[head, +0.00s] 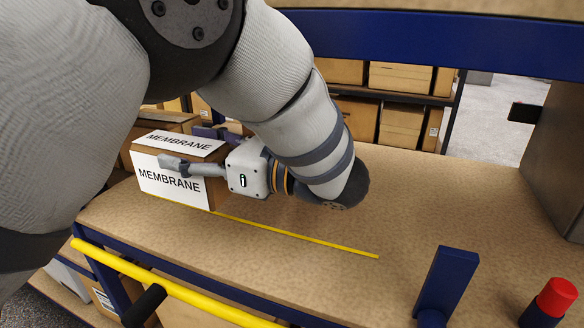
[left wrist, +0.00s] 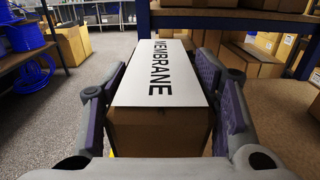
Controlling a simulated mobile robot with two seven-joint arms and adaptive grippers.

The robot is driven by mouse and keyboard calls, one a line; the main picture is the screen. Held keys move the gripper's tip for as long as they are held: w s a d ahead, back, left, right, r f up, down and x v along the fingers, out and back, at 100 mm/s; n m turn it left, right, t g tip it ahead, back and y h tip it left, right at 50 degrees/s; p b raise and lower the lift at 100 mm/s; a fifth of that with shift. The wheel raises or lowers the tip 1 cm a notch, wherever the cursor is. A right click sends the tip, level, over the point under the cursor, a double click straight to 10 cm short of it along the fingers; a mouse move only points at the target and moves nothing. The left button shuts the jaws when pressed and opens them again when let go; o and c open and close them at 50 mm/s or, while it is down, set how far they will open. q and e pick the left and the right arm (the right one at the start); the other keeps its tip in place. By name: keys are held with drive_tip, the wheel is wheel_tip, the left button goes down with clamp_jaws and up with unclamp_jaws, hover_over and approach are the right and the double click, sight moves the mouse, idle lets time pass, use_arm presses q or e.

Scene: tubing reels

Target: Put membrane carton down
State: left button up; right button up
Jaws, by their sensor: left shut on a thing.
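The membrane carton (head: 172,183) is a brown box with white labels reading MEMBRANE on its top and front. In the head view it is at the left part of the brown worktop (head: 310,222), behind the yellow line. My left gripper (head: 185,152) is shut on it, one finger across the front face and the other behind. In the left wrist view the carton (left wrist: 160,128) fills the space between the two fingers (left wrist: 165,110). I cannot tell whether its underside touches the worktop. My right gripper is not in view.
A yellow line (head: 300,236) runs along the worktop near its front edge. Another brown carton (head: 160,118) stands behind the membrane carton. A blue post (head: 447,280) and a red-capped blue item (head: 552,300) stand at the right. The worktop's middle is clear.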

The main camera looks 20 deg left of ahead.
use_arm(q)
drive_tip(key=w+a+f, duration=0.1)
drive_tip(key=a+f, duration=0.1)
drive_tip(key=w+a+f, duration=0.1)
drive_tip(key=f, duration=0.1)
drive_tip(key=w+a+f, duration=0.1)
drive_tip(key=a+f, duration=0.1)
drive_tip(key=shift+a+f+b, duration=0.15)
drive_tip(key=shift+a+b, duration=0.15)
wheel_tip(320, 180, down, 4)
drive_tip(key=shift+a+r, duration=0.15)
drive_tip(key=shift+r, duration=0.05)
drive_tip(key=o, duration=1.6)
drive_tip(key=shift+c, duration=0.2)
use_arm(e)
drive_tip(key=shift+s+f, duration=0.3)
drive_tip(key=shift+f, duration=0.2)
use_arm(q)
drive_tip(key=shift+r, duration=0.1)
